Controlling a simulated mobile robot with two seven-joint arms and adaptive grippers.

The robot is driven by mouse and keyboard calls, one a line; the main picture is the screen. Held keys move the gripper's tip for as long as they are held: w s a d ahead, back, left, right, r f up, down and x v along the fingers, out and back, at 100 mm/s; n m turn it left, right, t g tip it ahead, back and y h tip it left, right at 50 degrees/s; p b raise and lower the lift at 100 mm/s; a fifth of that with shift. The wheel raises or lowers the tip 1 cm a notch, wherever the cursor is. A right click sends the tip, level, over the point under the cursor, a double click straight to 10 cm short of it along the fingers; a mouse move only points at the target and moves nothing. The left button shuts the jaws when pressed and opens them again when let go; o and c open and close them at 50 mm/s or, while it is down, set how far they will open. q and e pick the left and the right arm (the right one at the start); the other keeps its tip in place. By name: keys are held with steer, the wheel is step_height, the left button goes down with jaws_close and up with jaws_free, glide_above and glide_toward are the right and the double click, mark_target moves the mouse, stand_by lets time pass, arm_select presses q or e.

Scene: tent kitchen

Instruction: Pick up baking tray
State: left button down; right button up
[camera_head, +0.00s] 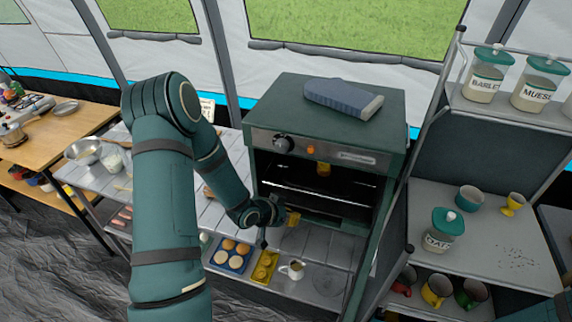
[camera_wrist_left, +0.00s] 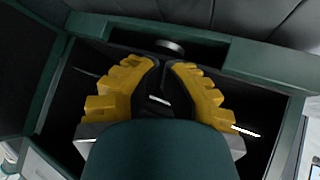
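The oven (camera_head: 257,135) stands open in the middle of the head view, its inside very dark. Thin bright edges (camera_head: 345,201) run across the inside; I cannot tell whether they belong to a baking tray or a rack. Similar streaks show in the left wrist view (camera_wrist_left: 245,131). My left gripper (camera_head: 309,193) is at the oven opening, its yellow fingers apart and nothing seen held. In the left wrist view the fingers (camera_wrist_left: 161,70) point into the dark oven. My right gripper is not in view.
A blue-grey item (camera_head: 340,97) lies on the oven top. A shelf with jars (camera_head: 444,230) stands close on the right.

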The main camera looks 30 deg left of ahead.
arm_select(q)
steer(key=a+r+m+t+p, duration=0.25)
steer(key=a+r, duration=0.45)
steer(key=a, duration=0.5)
glide_toward(296, 173)
steer(key=w, duration=0.2)
steer(key=w+d, duration=0.1)
steer(key=shift+w+f+m+g, duration=0.1)
steer(key=shift+w+m+g, duration=0.15)
steer(key=shift+w+g, duration=0.15)
steer(key=shift+w+f, duration=0.1)
steer(key=shift+f, duration=0.3)
steer(key=shift+f+b, duration=0.4)
steer(key=shift+f, duration=0.1)
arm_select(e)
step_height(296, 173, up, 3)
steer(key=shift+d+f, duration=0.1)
